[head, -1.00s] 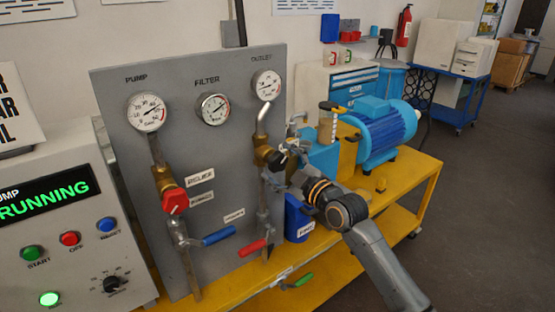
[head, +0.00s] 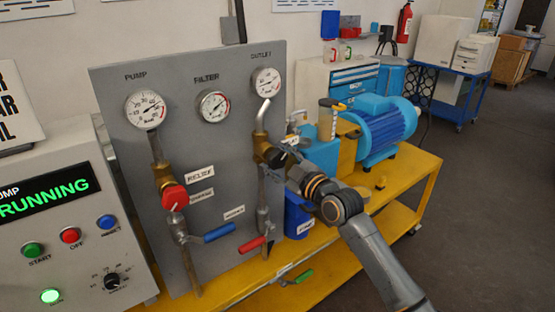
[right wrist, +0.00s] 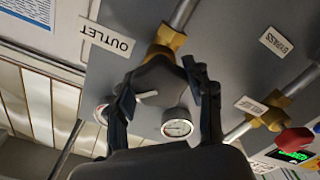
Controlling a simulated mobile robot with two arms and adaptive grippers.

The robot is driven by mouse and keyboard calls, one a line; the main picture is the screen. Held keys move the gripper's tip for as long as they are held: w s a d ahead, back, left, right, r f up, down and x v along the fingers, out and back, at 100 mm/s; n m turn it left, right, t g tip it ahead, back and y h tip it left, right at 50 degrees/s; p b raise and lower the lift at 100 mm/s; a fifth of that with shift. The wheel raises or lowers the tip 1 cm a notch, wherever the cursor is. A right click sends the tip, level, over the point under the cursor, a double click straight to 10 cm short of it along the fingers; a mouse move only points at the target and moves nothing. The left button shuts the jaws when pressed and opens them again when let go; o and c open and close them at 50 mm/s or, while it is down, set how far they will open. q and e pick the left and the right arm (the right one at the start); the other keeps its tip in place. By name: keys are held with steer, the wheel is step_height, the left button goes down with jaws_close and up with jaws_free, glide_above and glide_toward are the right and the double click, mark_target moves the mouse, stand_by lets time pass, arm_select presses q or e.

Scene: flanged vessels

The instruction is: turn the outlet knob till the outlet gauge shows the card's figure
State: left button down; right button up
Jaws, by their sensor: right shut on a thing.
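The outlet gauge (head: 267,82) is the small white dial at the upper right of the grey panel. Its needle is too small to read surely. The dark outlet knob (right wrist: 158,82), with a pale pointer mark, sits on a brass valve (head: 261,147) below that gauge. My right gripper (right wrist: 165,92) is shut on this knob, one finger on each side. In the head view the gripper partly hides the knob. A white card (head: 15,108) with black letters is cut off at the left edge, and no figure shows on it. My left gripper is out of view.
The pump gauge (head: 145,109) and filter gauge (head: 214,105) sit to the left. A red relief knob (head: 175,197), a blue lever (head: 219,233) and a red lever (head: 252,246) are on the panel's lower pipes. A blue motor (head: 378,132) stands right of my gripper.

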steer(key=m+p, duration=0.1)
steer(key=m, duration=0.5)
steer(key=shift+m, duration=0.4)
steer(key=m+p, duration=0.1)
steer(key=m, duration=0.4)
steer(key=shift+m, duration=0.4)
steer(key=o, duration=1.2)
